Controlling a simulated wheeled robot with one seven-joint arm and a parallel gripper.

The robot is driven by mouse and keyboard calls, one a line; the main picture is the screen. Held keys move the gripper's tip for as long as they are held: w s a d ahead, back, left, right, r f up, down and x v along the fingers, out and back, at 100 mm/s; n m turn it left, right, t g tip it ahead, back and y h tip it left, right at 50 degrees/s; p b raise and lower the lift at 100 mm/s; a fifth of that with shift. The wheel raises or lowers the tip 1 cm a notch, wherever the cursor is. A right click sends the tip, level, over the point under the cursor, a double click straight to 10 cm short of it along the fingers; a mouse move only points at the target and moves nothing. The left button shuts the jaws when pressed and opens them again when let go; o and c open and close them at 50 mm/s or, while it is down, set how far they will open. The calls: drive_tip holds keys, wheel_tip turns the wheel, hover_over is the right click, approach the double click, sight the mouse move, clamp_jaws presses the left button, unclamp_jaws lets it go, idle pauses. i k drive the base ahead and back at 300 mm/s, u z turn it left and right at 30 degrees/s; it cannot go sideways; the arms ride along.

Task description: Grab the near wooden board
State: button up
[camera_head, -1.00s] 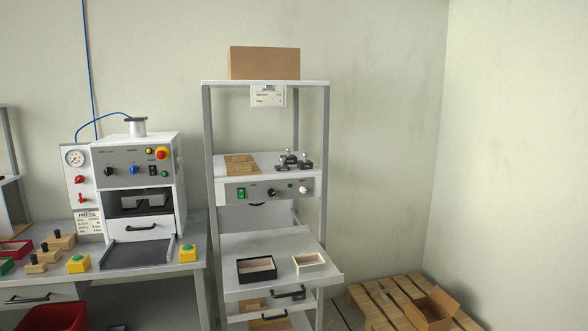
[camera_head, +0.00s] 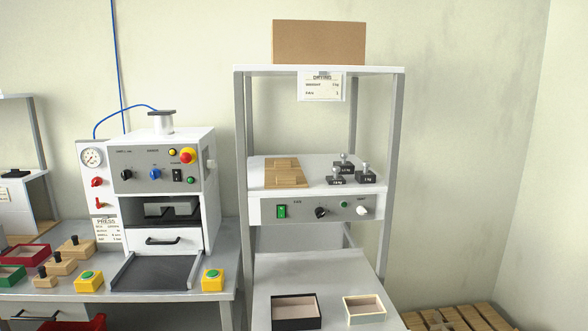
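Flat light-brown wooden pieces lie together at the left of the middle shelf of the grey rack. The near wooden board (camera_head: 287,181) is at the front of this group, close to the shelf's front edge. Another wooden piece (camera_head: 284,163) lies right behind it. The line between them is hard to make out. My gripper is not in view, and nothing touches the boards.
Three black weights with knobs (camera_head: 348,170) stand right of the boards. A control panel (camera_head: 316,209) is below. Rack posts (camera_head: 393,140) flank the shelf, and a top shelf (camera_head: 315,69) bears a cardboard box (camera_head: 319,42). Open boxes (camera_head: 296,312) sit lower. A press (camera_head: 165,190) stands left.

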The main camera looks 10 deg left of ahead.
sight(285, 178)
drive_tip(key=i, duration=1.4)
drive_tip(key=u, duration=2.05)
